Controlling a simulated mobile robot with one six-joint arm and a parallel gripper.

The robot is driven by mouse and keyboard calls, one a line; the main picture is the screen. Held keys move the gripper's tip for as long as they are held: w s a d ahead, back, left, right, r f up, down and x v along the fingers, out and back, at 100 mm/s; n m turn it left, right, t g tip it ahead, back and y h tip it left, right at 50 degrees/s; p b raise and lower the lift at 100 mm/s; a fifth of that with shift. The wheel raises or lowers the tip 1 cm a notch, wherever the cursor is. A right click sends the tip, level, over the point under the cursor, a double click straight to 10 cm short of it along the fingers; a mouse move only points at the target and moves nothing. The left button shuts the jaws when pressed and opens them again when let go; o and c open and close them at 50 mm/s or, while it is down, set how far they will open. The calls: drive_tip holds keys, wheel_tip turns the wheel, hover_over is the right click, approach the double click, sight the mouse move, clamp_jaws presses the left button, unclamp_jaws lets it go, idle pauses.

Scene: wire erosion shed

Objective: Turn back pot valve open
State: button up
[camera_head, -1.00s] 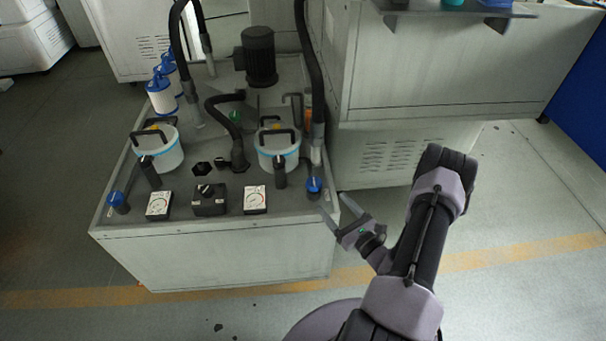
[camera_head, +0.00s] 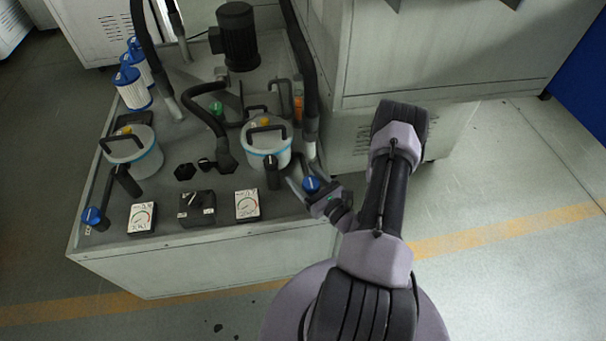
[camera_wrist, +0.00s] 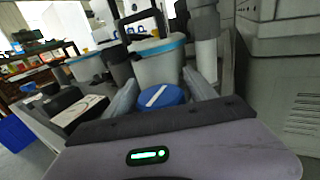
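A blue round valve knob (camera_head: 311,184) with a pale bar sits at the right front corner of the grey tank unit, beside the right lidded pot (camera_head: 268,157). In the wrist view the knob (camera_wrist: 160,96) lies between my two fingers, its white bar slanting up to the right. My gripper (camera_head: 301,174) is open with a finger on either side of the knob; gaps show in the wrist view (camera_wrist: 160,80), and I cannot tell if either finger touches. A second blue knob (camera_head: 93,216) is at the left front corner, near the left lidded pot (camera_head: 136,160).
Two dial gauges (camera_head: 247,205) and a black switch box (camera_head: 196,208) stand along the unit's front. Black hoses (camera_head: 304,75) and a dark motor (camera_head: 238,38) rise behind. A large grey cabinet (camera_head: 430,60) is close on the right. The floor at right is clear.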

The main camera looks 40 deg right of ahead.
sight(304, 188)
drive_tip(key=c, duration=1.2)
drive_tip(key=shift+o, duration=0.2)
